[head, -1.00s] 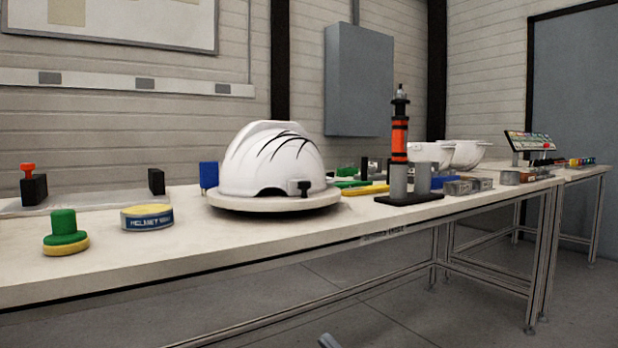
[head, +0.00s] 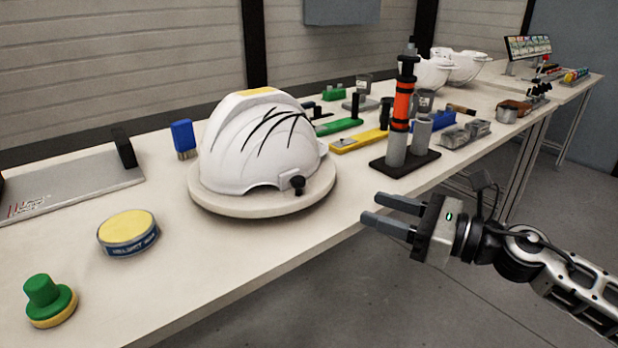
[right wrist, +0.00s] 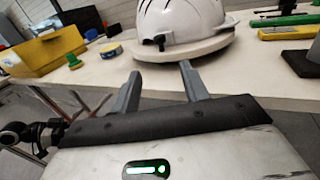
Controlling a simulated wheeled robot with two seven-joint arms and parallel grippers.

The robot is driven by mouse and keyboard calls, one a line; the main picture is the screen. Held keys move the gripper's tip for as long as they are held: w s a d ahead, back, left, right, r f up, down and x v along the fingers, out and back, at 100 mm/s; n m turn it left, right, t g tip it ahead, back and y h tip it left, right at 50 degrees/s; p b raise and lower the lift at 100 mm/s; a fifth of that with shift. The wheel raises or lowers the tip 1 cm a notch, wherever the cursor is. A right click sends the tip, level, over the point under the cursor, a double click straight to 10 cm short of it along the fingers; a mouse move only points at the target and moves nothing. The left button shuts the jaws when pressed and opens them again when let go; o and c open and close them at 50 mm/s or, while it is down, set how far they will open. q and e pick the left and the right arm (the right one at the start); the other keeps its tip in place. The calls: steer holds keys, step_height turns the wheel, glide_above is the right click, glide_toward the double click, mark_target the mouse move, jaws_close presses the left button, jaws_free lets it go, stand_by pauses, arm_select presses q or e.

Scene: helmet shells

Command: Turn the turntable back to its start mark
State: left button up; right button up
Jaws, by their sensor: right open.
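The turntable (head: 240,208) is a round cream disc on the bench, near its front edge. A white helmet shell (head: 232,150) with black curved stripes and a black clip sits on it. The turntable (right wrist: 185,52) and the helmet's lower part (right wrist: 190,20) also show in the right wrist view. My right gripper (head: 372,211) is open and empty, to the right of the turntable and in front of the bench edge, apart from both. Its two fingers (right wrist: 160,82) point toward the disc in the right wrist view. I cannot make out a start mark. My left gripper is not in view.
A black stand with an orange-banded tool (head: 402,105) stands right of the turntable. A round wax tin (head: 128,232), a green-knobbed pad (head: 48,300) and a blue brush (head: 184,138) lie to the left. Bare bench (head: 200,275) lies in front of the turntable.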

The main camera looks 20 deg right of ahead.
mark_target(304, 185)
steer(key=p+x, duration=0.4)
steer(key=x, duration=0.8)
steer(key=shift+w+a+r, duration=0.15)
steer(key=shift+w, duration=0.1)
steer(key=shift+w+a, duration=0.35)
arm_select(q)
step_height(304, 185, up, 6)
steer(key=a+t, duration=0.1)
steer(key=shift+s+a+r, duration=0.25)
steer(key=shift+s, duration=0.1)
arm_select(e)
steer(key=c, duration=0.9)
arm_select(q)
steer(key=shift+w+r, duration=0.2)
arm_select(e)
jaws_close()
arm_select(q)
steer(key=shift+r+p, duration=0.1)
steer(key=shift+p, duration=0.25)
